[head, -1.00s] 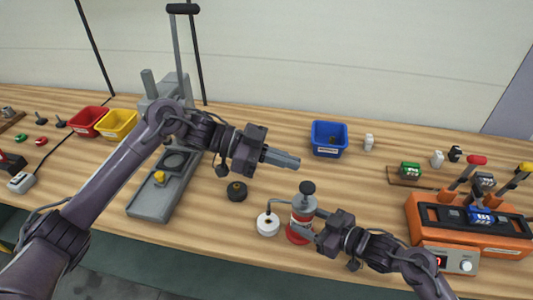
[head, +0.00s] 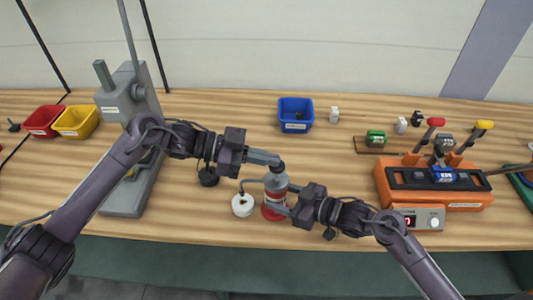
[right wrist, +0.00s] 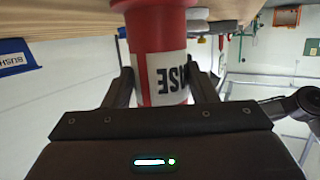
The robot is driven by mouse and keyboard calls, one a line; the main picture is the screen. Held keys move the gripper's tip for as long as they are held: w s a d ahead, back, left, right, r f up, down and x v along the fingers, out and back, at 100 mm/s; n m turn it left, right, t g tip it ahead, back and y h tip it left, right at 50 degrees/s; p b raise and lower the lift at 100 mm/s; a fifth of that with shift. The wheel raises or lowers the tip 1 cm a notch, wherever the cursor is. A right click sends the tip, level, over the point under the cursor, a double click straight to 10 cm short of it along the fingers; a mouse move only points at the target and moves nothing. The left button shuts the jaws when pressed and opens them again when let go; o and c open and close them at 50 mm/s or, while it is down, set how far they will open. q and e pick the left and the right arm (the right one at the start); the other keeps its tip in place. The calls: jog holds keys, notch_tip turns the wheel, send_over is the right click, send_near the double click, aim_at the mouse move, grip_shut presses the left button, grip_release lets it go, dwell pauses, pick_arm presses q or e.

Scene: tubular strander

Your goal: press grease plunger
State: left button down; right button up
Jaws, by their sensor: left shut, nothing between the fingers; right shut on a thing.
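The grease dispenser (head: 275,205) stands on the table, with a red base, a light label band and a dark plunger knob (head: 278,168) on top. Its spout reaches left over a small white round pot (head: 242,205). My right gripper (head: 292,207) is shut on the dispenser's body from the right. In the right wrist view the fingers (right wrist: 162,88) sit on both sides of the labelled red-and-white body (right wrist: 165,70). My left gripper (head: 279,160) is shut and empty, its fingertips at the plunger knob's top left. I cannot tell whether they touch it.
A blue bin (head: 296,115) is behind the dispenser. An orange machine (head: 435,188) with levers is at the right. Red (head: 43,121) and yellow (head: 76,121) bins sit far left.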

pick_arm(q)
jog(key=shift+f, duration=1.05)
jog(key=shift+r, duration=0.1)
jog(key=shift+r, duration=0.35)
notch_tip(320, 180, up, 3)
jog(key=shift+r, duration=0.15)
jog(key=v, duration=1)
jog(key=shift+r, duration=0.1)
pick_arm(e)
jog(key=o, duration=1.1)
